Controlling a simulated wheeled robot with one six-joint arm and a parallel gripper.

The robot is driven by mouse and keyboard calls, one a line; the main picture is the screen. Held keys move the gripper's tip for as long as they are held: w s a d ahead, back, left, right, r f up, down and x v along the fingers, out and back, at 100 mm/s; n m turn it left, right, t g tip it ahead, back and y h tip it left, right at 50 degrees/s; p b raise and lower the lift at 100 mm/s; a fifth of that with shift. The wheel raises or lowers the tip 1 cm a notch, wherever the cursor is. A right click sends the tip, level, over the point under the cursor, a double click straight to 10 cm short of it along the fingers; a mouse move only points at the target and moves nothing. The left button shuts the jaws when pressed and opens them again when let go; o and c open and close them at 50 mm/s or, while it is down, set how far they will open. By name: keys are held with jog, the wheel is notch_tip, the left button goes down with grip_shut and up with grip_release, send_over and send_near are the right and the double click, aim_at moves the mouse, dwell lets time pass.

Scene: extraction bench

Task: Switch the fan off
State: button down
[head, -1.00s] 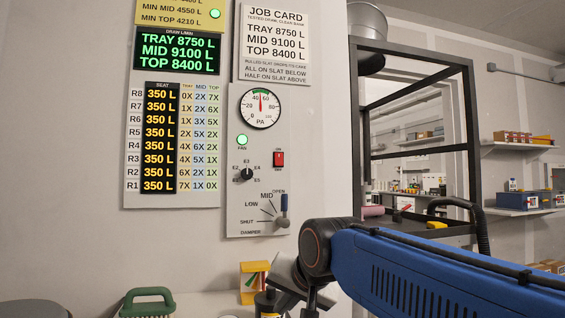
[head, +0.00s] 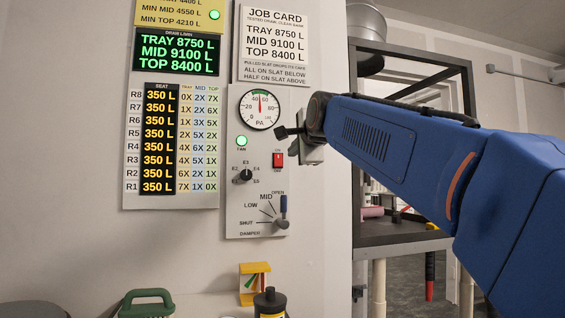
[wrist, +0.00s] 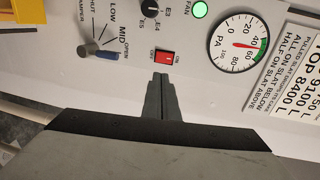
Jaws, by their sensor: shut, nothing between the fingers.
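The fan switch is a red rocker (head: 278,160) on the grey control panel (head: 240,205), labelled ON above and OFF below. It also shows in the wrist view (wrist: 168,57). The round green FAN lamp (head: 241,141) is lit. My gripper (wrist: 160,77) is shut and empty. In the wrist view its fingertips point at the rocker and appear just short of its near edge, slightly toward the OFF side. I cannot tell whether they touch. In the head view my wrist is up beside the panel's right edge, and the fingers are hard to make out.
The PA gauge (head: 260,109) is above the switch, its needle near upright. The selector knob (head: 246,175) is left of it. The damper lever (head: 283,210), at OPEN, is below. A yellow holder (head: 254,283) and a dark bottle (head: 270,303) are under the panel.

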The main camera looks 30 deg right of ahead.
aim_at(279, 163)
jog(key=x, duration=1.4)
